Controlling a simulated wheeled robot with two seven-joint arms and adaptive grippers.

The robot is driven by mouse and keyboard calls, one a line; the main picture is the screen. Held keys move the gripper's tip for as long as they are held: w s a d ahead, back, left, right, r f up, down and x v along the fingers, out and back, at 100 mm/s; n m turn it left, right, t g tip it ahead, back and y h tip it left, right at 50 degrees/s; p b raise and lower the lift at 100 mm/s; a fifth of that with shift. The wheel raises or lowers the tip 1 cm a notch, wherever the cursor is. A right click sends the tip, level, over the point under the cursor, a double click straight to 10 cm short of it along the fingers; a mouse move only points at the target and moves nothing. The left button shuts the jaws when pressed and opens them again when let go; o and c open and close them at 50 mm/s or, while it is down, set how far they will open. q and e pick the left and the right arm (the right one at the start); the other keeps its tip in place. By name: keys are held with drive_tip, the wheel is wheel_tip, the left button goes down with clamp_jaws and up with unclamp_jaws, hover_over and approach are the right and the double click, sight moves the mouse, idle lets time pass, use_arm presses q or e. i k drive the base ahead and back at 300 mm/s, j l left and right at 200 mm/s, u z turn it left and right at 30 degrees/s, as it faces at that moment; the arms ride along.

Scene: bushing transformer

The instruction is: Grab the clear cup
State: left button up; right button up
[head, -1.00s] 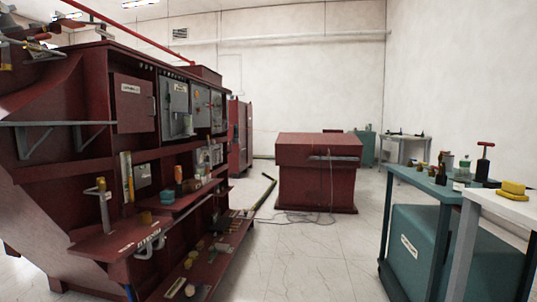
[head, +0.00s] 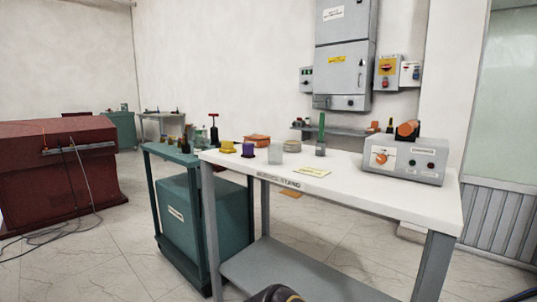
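A clear, greyish see-through cup (head: 275,154) stands on the white top of the work table (head: 375,180), near its far left part. A purple item (head: 248,150) stands just left of the cup, and a yellow item (head: 228,147) is further left. Neither gripper's fingers show in the head view. A dark rounded part with a yellow mark, which I cannot identify for sure, shows at the bottom edge.
A teal cart (head: 180,156) with bottles stands left of the table. A grey control box (head: 403,161) sits at the table's right end. A green upright tool (head: 321,133) stands behind a yellow label (head: 312,171). Open floor lies at the left front.

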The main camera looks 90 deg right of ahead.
sight(274, 149)
drive_tip(key=z, duration=2.85)
